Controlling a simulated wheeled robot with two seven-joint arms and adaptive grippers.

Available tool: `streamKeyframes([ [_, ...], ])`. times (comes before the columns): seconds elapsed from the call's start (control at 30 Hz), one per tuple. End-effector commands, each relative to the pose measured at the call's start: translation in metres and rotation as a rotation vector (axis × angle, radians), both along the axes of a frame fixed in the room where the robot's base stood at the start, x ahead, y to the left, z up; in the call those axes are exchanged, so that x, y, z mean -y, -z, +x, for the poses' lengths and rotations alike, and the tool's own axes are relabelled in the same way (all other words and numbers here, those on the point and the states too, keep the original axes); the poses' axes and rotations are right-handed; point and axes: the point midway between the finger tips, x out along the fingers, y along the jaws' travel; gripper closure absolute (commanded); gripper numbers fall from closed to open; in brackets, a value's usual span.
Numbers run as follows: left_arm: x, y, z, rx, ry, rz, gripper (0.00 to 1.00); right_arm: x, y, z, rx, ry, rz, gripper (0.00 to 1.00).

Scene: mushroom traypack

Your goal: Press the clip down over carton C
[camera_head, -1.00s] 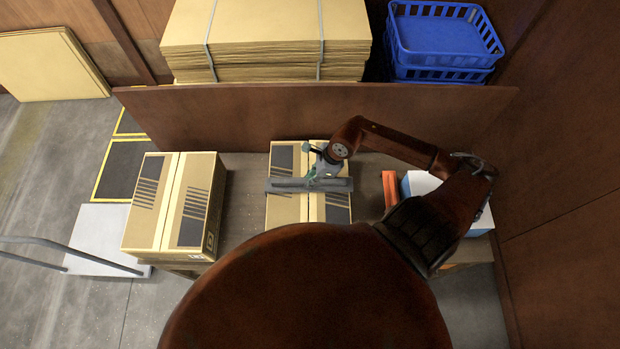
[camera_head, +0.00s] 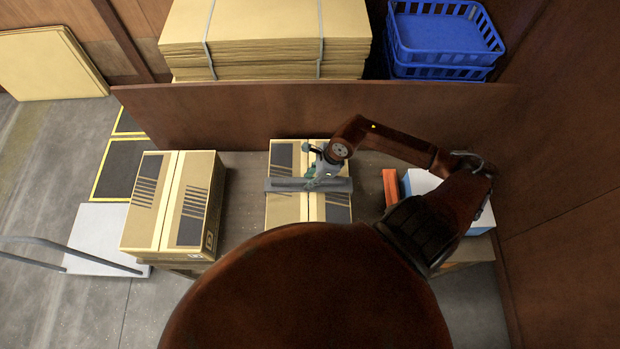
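A closed cardboard carton (camera_head: 282,211) stands on the table in the middle, partly hidden at its front by my own body. No letter shows on it, so I cannot tell by label whether it is carton C. A grey bar-shaped clip (camera_head: 285,185) lies across the carton's top, from side to side. My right gripper (camera_head: 318,178) is over the clip's middle, coming in from the right. Its fingers look closed around the clip, though they are small and partly hidden. Whether the clip is fully seated cannot be told from above. My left gripper is not in view.
A second closed carton (camera_head: 150,240) stands at the left of the table (camera_head: 243,190). An orange item (camera_head: 390,188) and a white-and-blue box (camera_head: 420,183) are at the right. A brown board (camera_head: 230,115) stands behind, with flat cardboard (camera_head: 265,30) and blue crates (camera_head: 440,35) beyond it.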

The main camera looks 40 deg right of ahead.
Motion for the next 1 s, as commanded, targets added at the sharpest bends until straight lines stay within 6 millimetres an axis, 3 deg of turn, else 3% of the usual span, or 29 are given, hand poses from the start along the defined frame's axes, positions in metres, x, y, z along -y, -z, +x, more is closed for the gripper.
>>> streamKeyframes([
  [0.1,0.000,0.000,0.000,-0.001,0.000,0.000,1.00,0.000,0.000,0.000,0.000,0.000,0.000,0.66],
  [0.47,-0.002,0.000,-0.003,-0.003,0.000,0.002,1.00,0.003,-0.005,-0.002,0.000,0.001,-0.003,0.66],
  [1.0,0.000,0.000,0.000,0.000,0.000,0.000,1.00,0.032,-0.095,-0.027,-0.002,0.001,-0.002,0.66],
])
